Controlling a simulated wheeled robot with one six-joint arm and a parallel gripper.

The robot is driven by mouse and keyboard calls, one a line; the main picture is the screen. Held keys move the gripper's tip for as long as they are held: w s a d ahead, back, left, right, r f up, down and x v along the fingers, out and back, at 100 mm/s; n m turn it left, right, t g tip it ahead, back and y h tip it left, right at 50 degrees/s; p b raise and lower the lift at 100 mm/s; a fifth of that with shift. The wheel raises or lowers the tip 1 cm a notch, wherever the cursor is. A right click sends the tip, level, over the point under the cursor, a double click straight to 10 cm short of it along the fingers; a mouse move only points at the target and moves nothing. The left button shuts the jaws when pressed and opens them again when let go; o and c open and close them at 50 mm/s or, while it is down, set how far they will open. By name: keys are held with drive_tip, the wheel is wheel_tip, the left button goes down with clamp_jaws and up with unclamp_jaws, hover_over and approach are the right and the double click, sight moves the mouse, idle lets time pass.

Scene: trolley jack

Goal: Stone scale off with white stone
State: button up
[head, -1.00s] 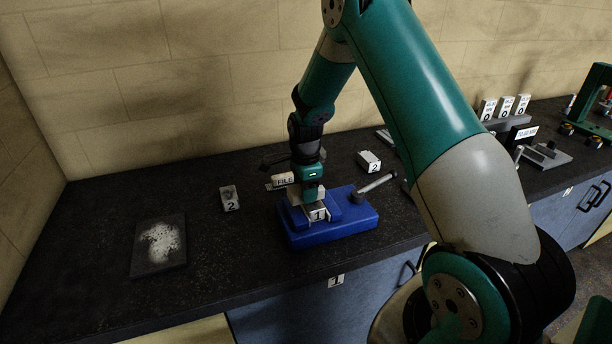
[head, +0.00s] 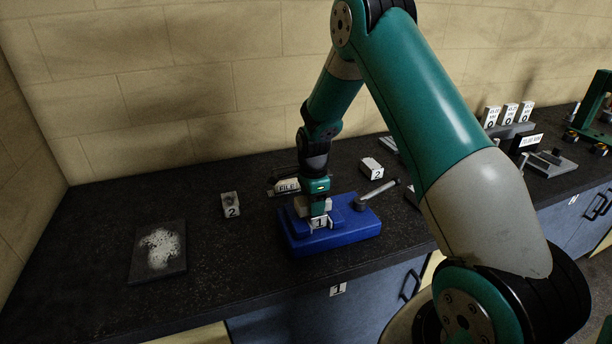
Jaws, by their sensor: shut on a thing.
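My gripper (head: 318,207) points down over the blue vise (head: 346,234). It is shut on a pale block (head: 301,206), mostly hidden by the fingers, which looks like the white stone. A pale piece marked 1 (head: 320,222) sits at the vise, just below the fingers. Whether the held block touches this piece, I cannot tell. Any scale on the piece is too small to make out. A white block marked 2 (head: 371,167) lies on the bench behind the vise.
A grey block marked 2 (head: 230,206) stands left of the vise. A dark plate with white powder (head: 171,268) lies further left. A holder marked FILE (head: 286,187) is behind the gripper. The vise handle (head: 378,193) sticks out right. The bench between plate and vise is mostly clear.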

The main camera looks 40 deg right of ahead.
drive_tip(key=shift+w+a, duration=0.25)
drive_tip(key=shift+a, duration=0.6)
drive_tip(key=shift+w+d, duration=0.25)
drive_tip(key=shift+d, duration=0.2)
drive_tip(key=shift+d+f, duration=0.1)
drive_tip(key=shift+d, duration=0.05)
drive_tip(key=shift+s+d, duration=0.25)
drive_tip(key=shift+s, duration=0.05)
drive_tip(key=shift+s+d, duration=0.25)
drive_tip(key=shift+d, duration=1)
drive_tip(key=a, duration=0.2)
drive_tip(key=w+a, duration=0.1)
drive_tip(key=a, duration=0.1)
wheel_tip(320, 180, up, 3)
drive_tip(key=shift+w+r+p, duration=0.1)
drive_tip(key=shift+w+p, duration=0.05)
drive_tip(key=shift+p, duration=0.55)
drive_tip(key=shift+s+r, duration=0.2)
drive_tip(key=shift+r, duration=0.1)
drive_tip(key=shift+w+d+r+p, duration=0.1)
drive_tip(key=shift+r+p, duration=0.25)
drive_tip(key=shift+p, duration=0.2)
drive_tip(key=shift+r+p, duration=1.35)
drive_tip(key=shift+r, duration=0.65)
